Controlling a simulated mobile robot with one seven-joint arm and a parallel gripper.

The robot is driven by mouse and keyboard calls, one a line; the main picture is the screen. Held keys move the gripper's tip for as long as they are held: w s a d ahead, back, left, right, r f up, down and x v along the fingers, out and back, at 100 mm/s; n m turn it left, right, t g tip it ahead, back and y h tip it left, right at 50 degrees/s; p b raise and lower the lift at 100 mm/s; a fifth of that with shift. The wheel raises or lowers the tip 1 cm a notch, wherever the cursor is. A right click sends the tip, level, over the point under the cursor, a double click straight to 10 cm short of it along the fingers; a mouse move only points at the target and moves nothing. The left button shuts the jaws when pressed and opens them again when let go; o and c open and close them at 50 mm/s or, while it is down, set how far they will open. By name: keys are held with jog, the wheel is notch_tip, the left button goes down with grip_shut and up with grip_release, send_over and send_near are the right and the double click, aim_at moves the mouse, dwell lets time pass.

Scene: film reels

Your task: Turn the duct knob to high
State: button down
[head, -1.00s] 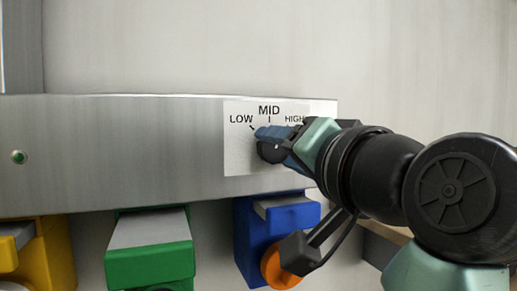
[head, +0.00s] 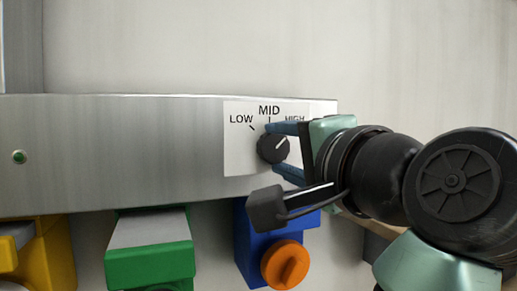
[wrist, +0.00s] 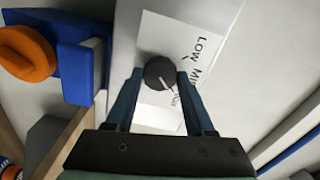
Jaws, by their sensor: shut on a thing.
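The duct knob (head: 272,147) is a round black dial on a white label plate (head: 236,150) at the right end of the metal duct. The plate reads LOW, MID and HIGH from left to right. The knob's white pointer line slants up and right, towards HIGH, which my gripper partly covers from below. My gripper (head: 275,149) reaches in from the right, with one blue finger above the knob and one below. In the wrist view the knob (wrist: 159,72) sits between my two fingertips, gripped at its sides, with its pointer towards the partly hidden HIGH.
The brushed metal duct (head: 120,150) runs left, with a small green light (head: 19,157). Below it hang yellow (head: 55,255), green (head: 150,262) and blue (head: 250,235) blocks. An orange round knob (head: 285,265) is on the blue one, close under my wrist.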

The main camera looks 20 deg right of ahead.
dwell(0.4)
jog(key=shift+c, duration=1.3)
grip_release()
jog(key=shift+a, duration=0.1)
